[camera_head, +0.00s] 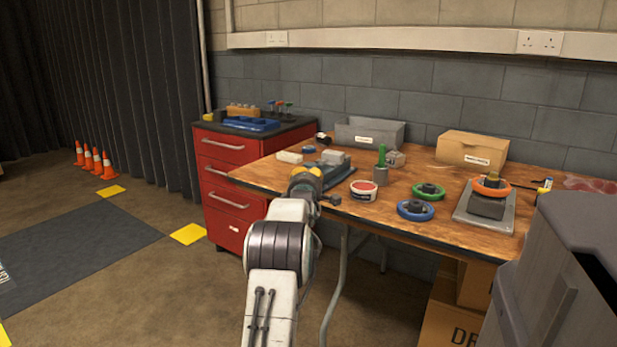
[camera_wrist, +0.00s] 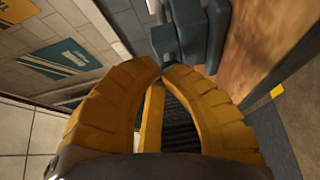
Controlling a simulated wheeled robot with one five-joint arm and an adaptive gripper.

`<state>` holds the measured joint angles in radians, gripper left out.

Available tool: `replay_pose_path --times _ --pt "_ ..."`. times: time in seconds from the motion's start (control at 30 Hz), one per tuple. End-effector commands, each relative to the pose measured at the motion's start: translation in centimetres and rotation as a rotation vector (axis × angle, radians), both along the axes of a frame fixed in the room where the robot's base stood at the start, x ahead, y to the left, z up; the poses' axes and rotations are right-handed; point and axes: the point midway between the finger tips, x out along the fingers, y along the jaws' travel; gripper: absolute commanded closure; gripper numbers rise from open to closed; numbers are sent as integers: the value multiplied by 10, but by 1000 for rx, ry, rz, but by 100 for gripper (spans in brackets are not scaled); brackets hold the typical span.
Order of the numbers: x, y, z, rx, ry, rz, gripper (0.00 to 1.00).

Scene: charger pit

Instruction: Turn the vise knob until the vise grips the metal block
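The vise (camera_head: 341,178) is a blue-grey tool near the left front of the wooden bench, partly hidden behind my gripper. A light grey block (camera_head: 333,157) shows at its top; I cannot tell whether the jaws touch it. A dark knob-like part (camera_head: 330,201) sticks out at the bench's front edge, just right of my gripper. My gripper (camera_head: 306,172) has yellow fingers and is in front of the vise. Blue-grey vise parts (camera_wrist: 165,40) lie just beyond the tips.
An orange wheel (camera_head: 492,187) sits on a grey plate. A red drawer cabinet (camera_head: 232,200) stands left. A grey bin (camera_head: 369,133) is behind.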

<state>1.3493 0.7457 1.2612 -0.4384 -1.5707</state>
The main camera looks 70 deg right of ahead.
Motion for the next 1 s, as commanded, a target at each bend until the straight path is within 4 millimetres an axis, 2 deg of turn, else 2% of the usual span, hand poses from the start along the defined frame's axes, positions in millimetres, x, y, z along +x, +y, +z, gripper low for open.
replay_pose_path --times 0.03,1.0 --pt "1 0 -5 8 2 1 100" --pt "-2 0 -11 10 2 -3 100"
